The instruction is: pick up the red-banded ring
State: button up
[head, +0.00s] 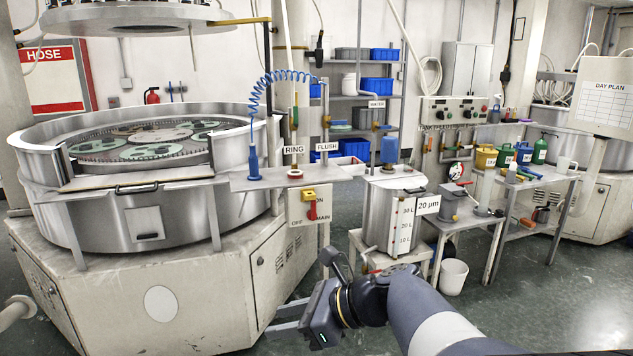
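I cannot make out a red-banded ring with certainty. A small pale collar with a reddish band (295,173) sits on the shelf at the foot of the pipe under the RING label (293,149); it is too small to tell what it is. My gripper (275,318) is low in the centre of the head view, pointing left. Its two grey fingers are apart, and nothing shows between them. It is in front of the lapping machine's cabinet, lower in the picture than the shelf.
The round lapping machine (130,208) fills the left. A steel tank (382,215) on a low stand is right of centre. A white bucket (453,277) stands on the floor. Floor at right is clear.

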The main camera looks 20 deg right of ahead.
aim_at(294, 175)
jog(key=i+z, duration=0.45)
jog(key=i+j+z, duration=0.25)
jog(key=i+z, duration=0.25)
jog(key=i+j+z, duration=0.2)
jog(key=i+j, duration=1.2)
jog(key=i, duration=0.1)
